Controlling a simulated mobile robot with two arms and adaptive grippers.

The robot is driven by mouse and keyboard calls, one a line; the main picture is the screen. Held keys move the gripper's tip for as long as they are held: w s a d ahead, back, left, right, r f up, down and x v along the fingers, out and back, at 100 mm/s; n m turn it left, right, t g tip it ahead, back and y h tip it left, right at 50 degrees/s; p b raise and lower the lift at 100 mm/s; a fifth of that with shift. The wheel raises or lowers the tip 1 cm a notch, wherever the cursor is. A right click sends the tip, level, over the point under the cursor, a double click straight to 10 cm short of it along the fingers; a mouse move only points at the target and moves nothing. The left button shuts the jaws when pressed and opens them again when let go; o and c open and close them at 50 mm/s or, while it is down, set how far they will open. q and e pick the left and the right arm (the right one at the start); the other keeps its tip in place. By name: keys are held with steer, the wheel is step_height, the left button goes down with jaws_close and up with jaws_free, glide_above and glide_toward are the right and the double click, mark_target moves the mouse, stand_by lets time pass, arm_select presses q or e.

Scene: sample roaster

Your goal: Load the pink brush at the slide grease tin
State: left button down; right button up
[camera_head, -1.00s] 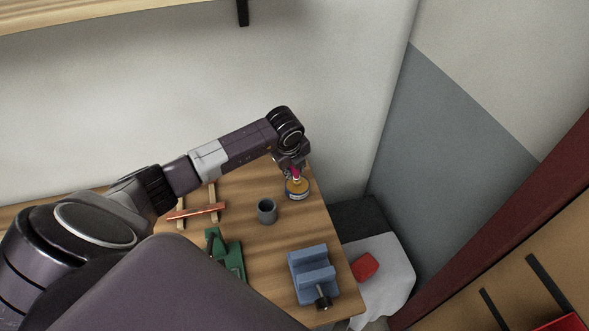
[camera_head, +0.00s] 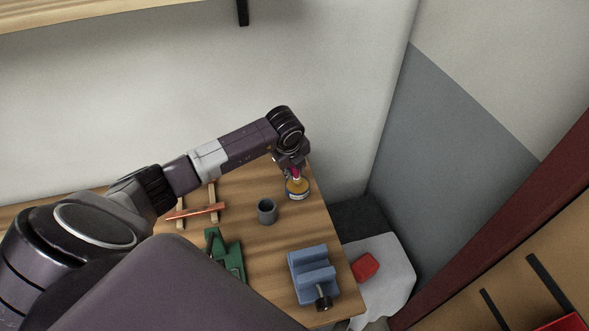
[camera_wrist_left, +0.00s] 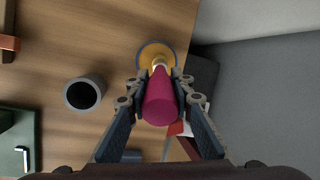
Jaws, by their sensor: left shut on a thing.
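The pink brush (camera_wrist_left: 161,98) is held between the fingers of my left gripper (camera_wrist_left: 160,92), its pink handle toward the wrist camera. The brush's pale far end points down at the slide grease tin (camera_wrist_left: 146,54), a round tin with yellow-orange contents. In the head view the tin (camera_head: 298,189) stands on the wooden table near its far right corner. My left gripper (camera_head: 293,166) is directly above it with a bit of pink showing. The brush tip overlaps the tin; whether it touches the grease I cannot tell. My right gripper is not in view.
A grey cup (camera_head: 267,212) stands left of the tin. A copper-coloured rod (camera_head: 196,212) lies across wooden supports. A green block (camera_head: 226,254) and a blue vise-like fixture (camera_head: 314,275) are nearer. A red item (camera_head: 365,267) lies on white cloth beyond the table's right edge.

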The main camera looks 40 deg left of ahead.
arm_select(q)
steer(key=shift+r+p, duration=2.3)
steer(key=shift+r, duration=1.25)
